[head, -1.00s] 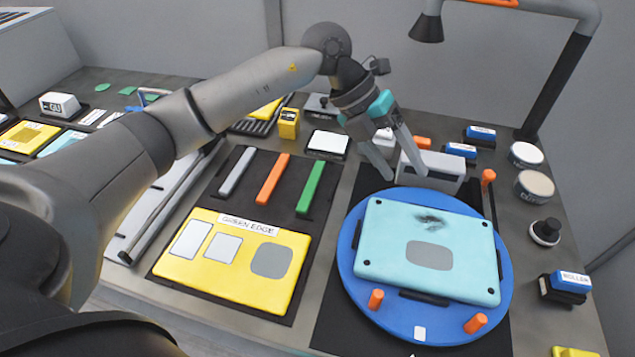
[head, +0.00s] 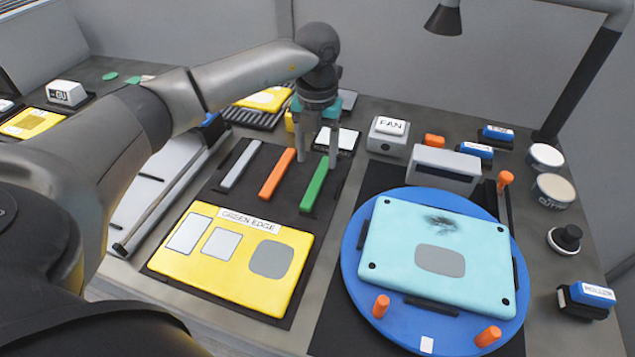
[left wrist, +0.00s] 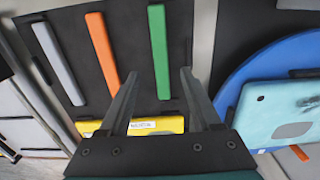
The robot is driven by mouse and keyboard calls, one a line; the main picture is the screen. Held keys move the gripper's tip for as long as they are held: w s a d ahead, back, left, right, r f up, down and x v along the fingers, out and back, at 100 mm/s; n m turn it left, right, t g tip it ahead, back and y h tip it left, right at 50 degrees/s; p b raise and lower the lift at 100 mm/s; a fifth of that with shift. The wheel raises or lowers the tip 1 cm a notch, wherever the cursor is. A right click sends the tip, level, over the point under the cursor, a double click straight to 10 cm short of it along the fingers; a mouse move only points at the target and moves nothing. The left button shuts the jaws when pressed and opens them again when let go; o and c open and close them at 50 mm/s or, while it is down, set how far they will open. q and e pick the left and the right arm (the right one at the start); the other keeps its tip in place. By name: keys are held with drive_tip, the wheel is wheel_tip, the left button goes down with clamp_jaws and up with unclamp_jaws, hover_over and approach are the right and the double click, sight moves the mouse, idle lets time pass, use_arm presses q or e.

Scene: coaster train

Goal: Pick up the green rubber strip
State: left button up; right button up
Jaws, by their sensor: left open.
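The green rubber strip (head: 315,184) lies on a dark mat, to the right of an orange strip (head: 277,174) and a grey strip (head: 240,165). It also shows in the left wrist view (left wrist: 159,52), where its lower end lies between the spread fingers. My left gripper (head: 317,160) is open and empty, pointing down above the far end of the green strip. In the left wrist view the fingers (left wrist: 154,95) stand apart on either side of the strip's line. I cannot tell the exact height above it. My right gripper is not in view.
A yellow panel (head: 195,262) labelled GREEN EDGE lies in front of the strips. To the right, a blue turntable (head: 350,275) carries a light blue panel (head: 395,240). A box labelled FAN (head: 388,140) and a grey block (head: 445,170) stand behind it.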

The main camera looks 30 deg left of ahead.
sight(317, 180)
use_arm(q)
wheel_tip(317, 180, down, 6)
drive_tip(key=shift+r+b, duration=0.1)
drive_tip(key=shift+b, duration=0.25)
clamp_jaws()
idle(0.5)
